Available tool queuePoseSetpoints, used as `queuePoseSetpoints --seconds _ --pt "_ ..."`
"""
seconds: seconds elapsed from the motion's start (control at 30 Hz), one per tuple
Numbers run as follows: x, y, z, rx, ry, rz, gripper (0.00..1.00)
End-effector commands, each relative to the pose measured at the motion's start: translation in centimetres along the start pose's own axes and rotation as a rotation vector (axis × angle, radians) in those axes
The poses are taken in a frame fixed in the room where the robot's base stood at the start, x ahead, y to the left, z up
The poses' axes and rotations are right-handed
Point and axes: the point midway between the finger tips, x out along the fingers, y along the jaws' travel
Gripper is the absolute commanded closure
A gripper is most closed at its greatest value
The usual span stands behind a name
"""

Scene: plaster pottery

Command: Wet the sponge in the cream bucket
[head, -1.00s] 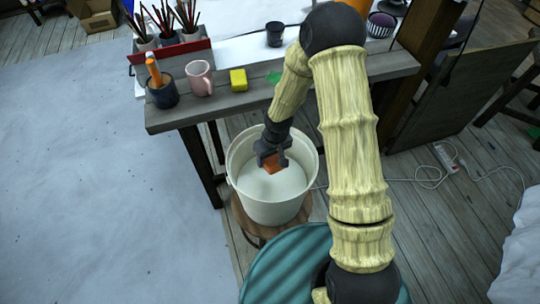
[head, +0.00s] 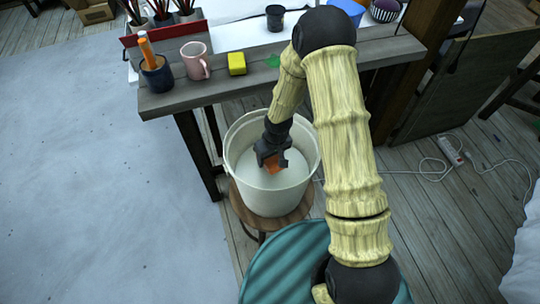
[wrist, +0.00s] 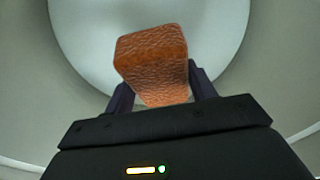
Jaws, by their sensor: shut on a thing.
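The cream bucket (head: 270,191) stands on a round wooden stool, with pale liquid inside. My gripper (head: 272,162) is inside the bucket's rim, pointing down. It is shut on the orange-brown sponge (head: 274,164). In the wrist view the sponge (wrist: 152,62) sits between the two dark fingers, with the bucket's wall and pale round liquid surface behind it. The sponge appears above the liquid or close to it; I cannot tell whether it touches.
The stool (head: 246,217) carries the bucket. Behind it, a grey wooden table (head: 300,77) holds a yellow sponge-like block (head: 237,64), a pink mug (head: 195,61) and a dark blue cup (head: 156,75). A teal round surface (head: 270,262) lies in front. Open floor is at left.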

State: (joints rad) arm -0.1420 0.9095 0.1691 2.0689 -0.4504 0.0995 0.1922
Motion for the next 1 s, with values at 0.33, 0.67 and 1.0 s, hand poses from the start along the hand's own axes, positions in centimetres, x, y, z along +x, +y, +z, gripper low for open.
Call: queuePoseSetpoints --seconds 0.33,0.67,1.0 --pt "2.8 0.2 0.2 -0.001 0.001 0.000 0.62" --pt "3.0 0.2 0.3 -0.001 0.001 0.000 0.62" --pt "3.0 0.2 0.3 -0.001 0.001 0.000 0.62"
